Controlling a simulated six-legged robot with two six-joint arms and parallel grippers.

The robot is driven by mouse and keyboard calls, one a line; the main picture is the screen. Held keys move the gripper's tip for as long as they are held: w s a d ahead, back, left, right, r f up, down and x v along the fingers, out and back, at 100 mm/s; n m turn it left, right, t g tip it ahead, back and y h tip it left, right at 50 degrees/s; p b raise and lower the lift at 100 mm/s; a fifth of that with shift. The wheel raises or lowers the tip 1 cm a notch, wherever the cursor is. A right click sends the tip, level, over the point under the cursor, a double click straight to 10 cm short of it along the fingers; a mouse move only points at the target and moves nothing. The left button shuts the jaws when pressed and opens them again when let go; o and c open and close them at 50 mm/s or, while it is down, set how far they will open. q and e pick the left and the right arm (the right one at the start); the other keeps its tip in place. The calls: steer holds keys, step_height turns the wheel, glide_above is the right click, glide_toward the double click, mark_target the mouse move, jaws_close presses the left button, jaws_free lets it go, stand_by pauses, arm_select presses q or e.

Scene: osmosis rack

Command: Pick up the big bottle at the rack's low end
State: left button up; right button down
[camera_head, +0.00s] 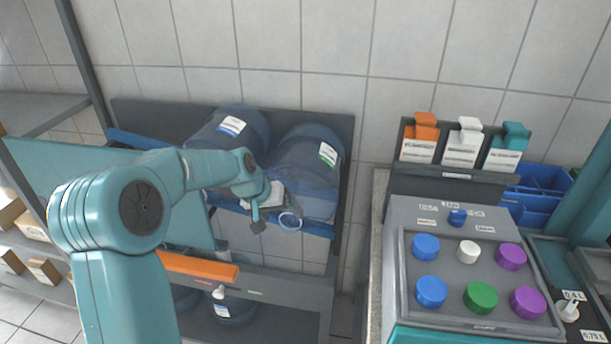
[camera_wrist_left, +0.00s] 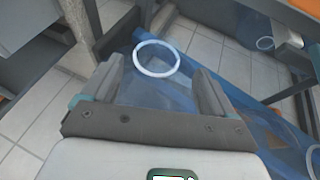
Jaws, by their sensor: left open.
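Two big translucent blue bottles lie tilted side by side on the upper tier of the dark rack (camera_head: 230,110). The right one, the big bottle (camera_head: 306,160) with a green-marked label, has its pale-rimmed neck (camera_head: 289,220) pointing down toward me. My left gripper (camera_head: 266,212) is open at this neck, and my arm hides part of the other bottle (camera_head: 228,130). In the left wrist view, the open fingers (camera_wrist_left: 160,72) stand either side of the neck, whose white ring (camera_wrist_left: 156,58) shows between them. Contact cannot be told. My right gripper is out of view.
A blue rail (camera_head: 318,228) runs along the rack's front edge. An orange bar (camera_head: 198,266) and lower bottles (camera_head: 233,311) are below. A control panel (camera_head: 470,275) with coloured knobs stands right. Shelves with cardboard boxes (camera_head: 40,228) are left.

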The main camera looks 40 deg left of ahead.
mark_target(286, 215)
arm_select(q)
steer(key=shift+w+d+f, duration=0.15)
steer(key=shift+w+f, duration=0.15)
steer(key=shift+f, duration=0.05)
steer(key=p+x, duration=0.1)
steer(key=x, duration=0.3)
steer(key=shift+w+f, duration=0.1)
steer(key=shift+w, duration=0.2)
steer(key=shift+s, duration=0.1)
